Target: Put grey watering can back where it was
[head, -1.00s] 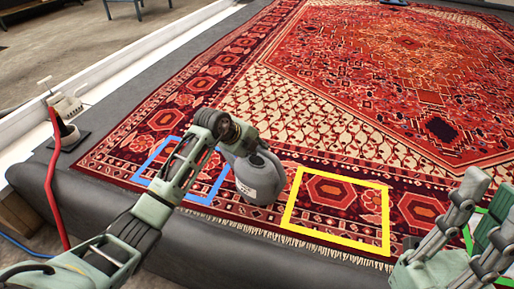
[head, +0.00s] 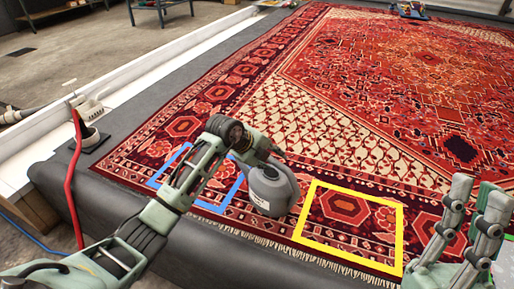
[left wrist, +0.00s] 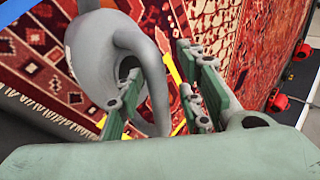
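The grey watering can (head: 272,190) is on or just above the rug's near border, between the blue and yellow outlines; I cannot tell whether its base touches. My left gripper (head: 266,150) is at the top of the can. In the left wrist view the can's handle (left wrist: 158,75) passes between the two fingers of my left gripper (left wrist: 158,95), one reaching inside the loop. A narrow gap shows beside the outer finger, and firm contact cannot be made out. My right gripper (head: 476,198) is open and empty at the right edge.
A blue outline (head: 226,205) lies left of the can and a yellow outline (head: 350,256) right of it, on the patterned rug (head: 330,130). A red hose (head: 73,185) runs down at the left. The far rug is mostly clear.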

